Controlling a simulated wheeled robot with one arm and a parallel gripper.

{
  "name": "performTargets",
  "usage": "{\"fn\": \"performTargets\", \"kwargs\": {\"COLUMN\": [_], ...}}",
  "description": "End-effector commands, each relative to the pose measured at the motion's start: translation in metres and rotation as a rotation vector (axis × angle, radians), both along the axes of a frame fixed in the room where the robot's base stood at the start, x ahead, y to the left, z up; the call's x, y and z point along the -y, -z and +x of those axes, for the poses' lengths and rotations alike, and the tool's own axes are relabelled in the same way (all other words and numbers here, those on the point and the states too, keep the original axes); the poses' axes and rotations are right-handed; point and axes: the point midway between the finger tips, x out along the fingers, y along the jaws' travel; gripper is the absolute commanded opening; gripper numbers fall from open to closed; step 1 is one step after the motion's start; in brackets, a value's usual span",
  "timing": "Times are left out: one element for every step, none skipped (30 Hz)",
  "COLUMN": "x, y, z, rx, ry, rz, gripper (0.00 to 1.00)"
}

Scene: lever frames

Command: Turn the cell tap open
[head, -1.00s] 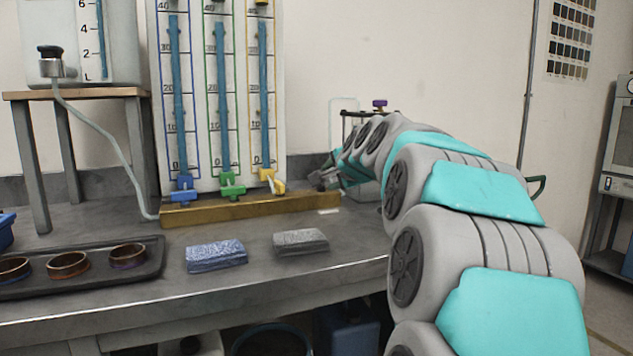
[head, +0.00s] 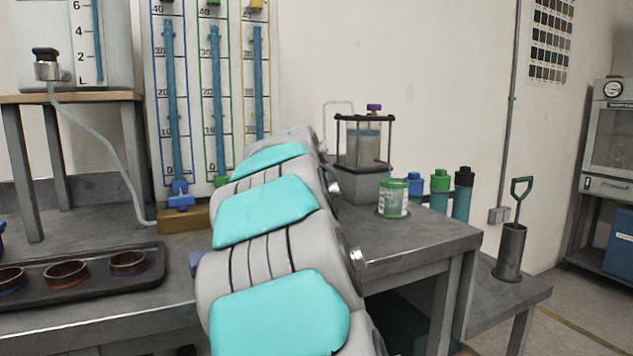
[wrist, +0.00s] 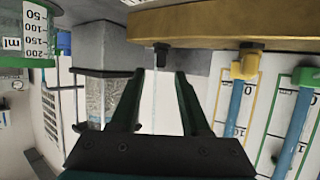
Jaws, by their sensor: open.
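The clear cell (head: 362,140) stands in a black frame on a grey block, with a purple knob (head: 374,107) on top. Its glass body, with grainy fill, shows at left in the upside-down wrist view (wrist: 98,100). I cannot tell which fitting is the cell tap. My gripper (wrist: 160,74) is open and empty, its fingertips pointing towards the black fitting, which appears between them and apart. In the head view my arm hides the gripper.
A dark tray (head: 90,278) lies at left.

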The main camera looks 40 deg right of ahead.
Motion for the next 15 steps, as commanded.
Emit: {"fn": "performTargets", "kwargs": {"x": [0.006,0.009,0.012,0.015,0.018,0.021,0.022,0.024,0.025,0.026,0.026,0.026,0.026,0.026,0.026], "y": [0.002,0.004,0.006,0.008,0.01,0.012,0.013,0.014,0.015,0.016,0.016,0.016,0.016,0.016,0.016], "z": [0.005,0.008,0.012,0.014,0.016,0.019,0.021,0.022,0.023,0.023,0.024,0.024,0.024,0.024,0.024], "rx": [0.0,0.0,0.0,-0.001,-0.001,-0.002,-0.002,-0.002,-0.002,-0.002,-0.001,-0.001,-0.001,0.0,0.0], "ry": [0.0,0.0,0.0,0.0,0.0,0.002,0.002,0.002,0.002,0.002,0.002,0.002,0.001,0.001,0.001], "rz": [0.001,0.001,0.001,0.002,0.003,0.004,0.004,0.004,0.004,0.004,0.003,0.003,0.003,0.003,0.003], "gripper": [0.46,0.46,0.46,0.46,0.46,0.46,0.46,0.46,0.46,0.46,0.46,0.46,0.46,0.46,0.46]}}
